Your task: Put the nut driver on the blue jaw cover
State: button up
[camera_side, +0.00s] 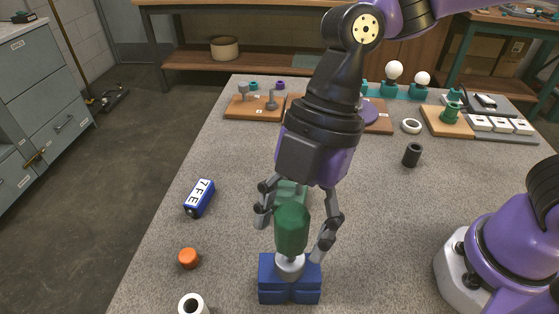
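The nut driver (291,232) has a green handle on top and a grey metal part at its lower end. It looks roughly upright over the middle of the blue jaw cover (289,291), a blue block near the front of the table. Its grey end appears to meet the cover's top, though the exact contact is hard to see. My gripper (292,236) points down over the driver. Its fingers are spread on either side of the green handle, with gaps showing, so it looks open. The handle's upper end is partly hidden by my gripper.
An orange cap (188,258), a white ring (192,304) and a blue labelled block (200,198) lie to the left. A black cylinder (412,154) and a white ring (411,126) stand at right. Wooden boards (255,107) with parts line the back. The table's middle right is clear.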

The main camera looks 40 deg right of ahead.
jog(key=v, duration=0.7)
jog(key=shift+r, duration=0.25)
jog(key=d+f+m+t+h, duration=0.1)
jog(key=d+m+t+h, duration=0.1)
jog(key=d+m, duration=0.8)
jog(key=d+f+m+t+h, duration=0.2)
jog(key=d+m+t, duration=0.3)
jog(key=d+m, duration=0.6)
jog(key=shift+w+f+m, duration=0.15)
jog(key=shift+w+m, duration=0.15)
jog(key=shift+w, duration=0.1)
